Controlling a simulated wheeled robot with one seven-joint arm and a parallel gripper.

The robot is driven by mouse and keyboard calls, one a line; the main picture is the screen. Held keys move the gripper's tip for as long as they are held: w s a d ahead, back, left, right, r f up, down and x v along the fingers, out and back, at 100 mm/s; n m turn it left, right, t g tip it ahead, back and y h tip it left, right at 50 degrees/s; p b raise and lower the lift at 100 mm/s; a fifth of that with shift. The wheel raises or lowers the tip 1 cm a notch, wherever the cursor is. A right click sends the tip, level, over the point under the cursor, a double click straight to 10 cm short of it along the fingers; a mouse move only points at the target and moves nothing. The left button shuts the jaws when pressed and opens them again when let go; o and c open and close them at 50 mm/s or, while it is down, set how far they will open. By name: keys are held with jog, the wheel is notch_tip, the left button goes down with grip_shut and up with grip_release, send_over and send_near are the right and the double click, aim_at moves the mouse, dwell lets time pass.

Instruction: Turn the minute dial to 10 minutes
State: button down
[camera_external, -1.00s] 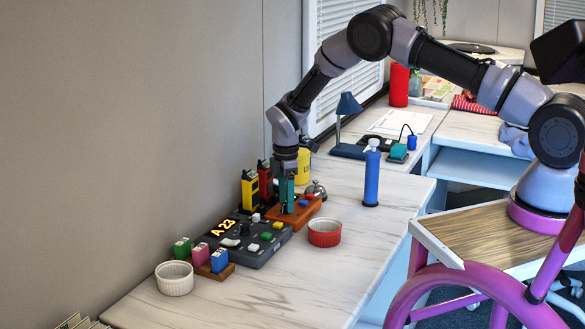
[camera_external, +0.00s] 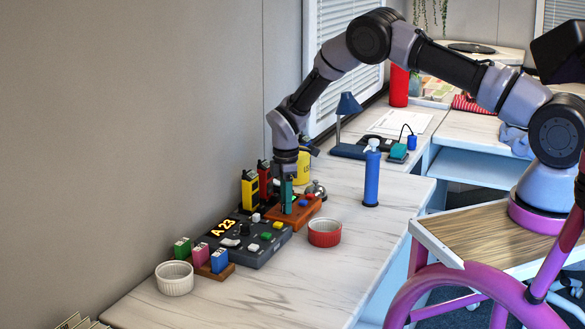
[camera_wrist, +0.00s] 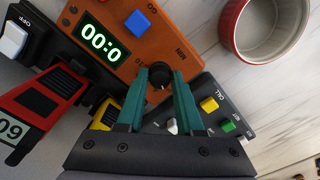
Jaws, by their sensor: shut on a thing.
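The minute dial (camera_wrist: 158,76) is a black knob on an orange-brown timer box (camera_wrist: 182,18). In the wrist view my gripper (camera_wrist: 160,84) has its two teal fingers shut on the dial, one at each side. Beside the dial, a lit display (camera_wrist: 101,44) shows green digits like "00:0", and a blue button (camera_wrist: 138,22) sits on the box. "MIN" is printed near the dial. In the external view my gripper (camera_external: 286,208) points down onto the timer box (camera_external: 312,212), and the fingers hide the dial.
A dark panel (camera_external: 262,252) showing "A 23" stands in front of the timer. A red bowl (camera_external: 324,239) is to the right, a white bowl (camera_external: 174,288) at the near left. Yellow (camera_external: 249,190) and red (camera_external: 265,180) radios stand behind. A blue bottle (camera_external: 371,180) stands farther right.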

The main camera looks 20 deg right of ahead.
jog(key=m, duration=0.6)
jog(key=shift+m, duration=0.3)
jog(key=m, duration=1.3)
jog(key=shift+m, duration=0.3)
jog(key=m, duration=0.5)
jog(key=shift+m, duration=0.7)
jog(key=c, duration=0.6)
grip_release()
jog(key=shift+o, duration=0.2)
